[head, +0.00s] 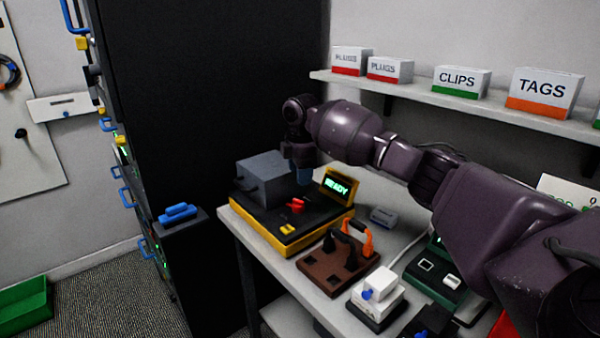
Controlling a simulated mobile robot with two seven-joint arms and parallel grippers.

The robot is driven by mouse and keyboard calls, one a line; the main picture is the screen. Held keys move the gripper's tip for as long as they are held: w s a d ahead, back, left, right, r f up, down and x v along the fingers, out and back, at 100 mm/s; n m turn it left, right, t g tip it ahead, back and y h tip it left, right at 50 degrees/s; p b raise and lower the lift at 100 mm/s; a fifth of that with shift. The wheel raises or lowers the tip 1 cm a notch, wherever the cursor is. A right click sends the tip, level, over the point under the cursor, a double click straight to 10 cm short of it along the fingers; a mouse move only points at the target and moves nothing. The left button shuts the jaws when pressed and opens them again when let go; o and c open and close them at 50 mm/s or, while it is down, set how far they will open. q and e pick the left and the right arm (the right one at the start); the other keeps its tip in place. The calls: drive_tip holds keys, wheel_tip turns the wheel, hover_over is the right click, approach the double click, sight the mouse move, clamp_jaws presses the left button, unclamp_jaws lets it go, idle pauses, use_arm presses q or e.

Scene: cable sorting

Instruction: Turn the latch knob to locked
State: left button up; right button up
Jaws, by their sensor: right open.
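A black and yellow device (275,232) stands at the back left end of the table, with a lit display (338,187) reading "READY". A small red knob (297,206) sits on its black top; it is too small to tell its exact setting. A grey box-shaped part (260,180) rises at the back of the device. My right gripper (304,180) points down above the device, between the grey part and the display, just behind the red knob. It is open, with no object visible in it; its fingertips are small and partly unclear. My left gripper is out of view.
A brown block with dark and orange handles (325,272) and a white unit with a blue knob (380,283) stand in front on the table. A shelf (420,92) with labelled boxes runs behind my arm. A dark cabinet (215,100) stands left.

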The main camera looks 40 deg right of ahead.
sight(298, 200)
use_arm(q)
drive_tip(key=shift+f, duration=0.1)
use_arm(e)
drive_tip(key=shift+w+a+f+m+b, duration=0.1)
drive_tip(key=shift+w+m+b, duration=0.2)
drive_tip(key=shift+w+b, duration=0.3)
drive_tip(key=shift+m, duration=0.7)
drive_tip(key=m, duration=0.6)
drive_tip(key=m+b, duration=0.1)
drive_tip(key=m, duration=0.2)
drive_tip(key=shift+s+f+g, duration=0.25)
drive_tip(key=shift+f+g, duration=0.05)
wheel_tip(298, 200, down, 8)
drive_tip(key=shift+b, duration=0.6)
drive_tip(key=shift+f, duration=0.85)
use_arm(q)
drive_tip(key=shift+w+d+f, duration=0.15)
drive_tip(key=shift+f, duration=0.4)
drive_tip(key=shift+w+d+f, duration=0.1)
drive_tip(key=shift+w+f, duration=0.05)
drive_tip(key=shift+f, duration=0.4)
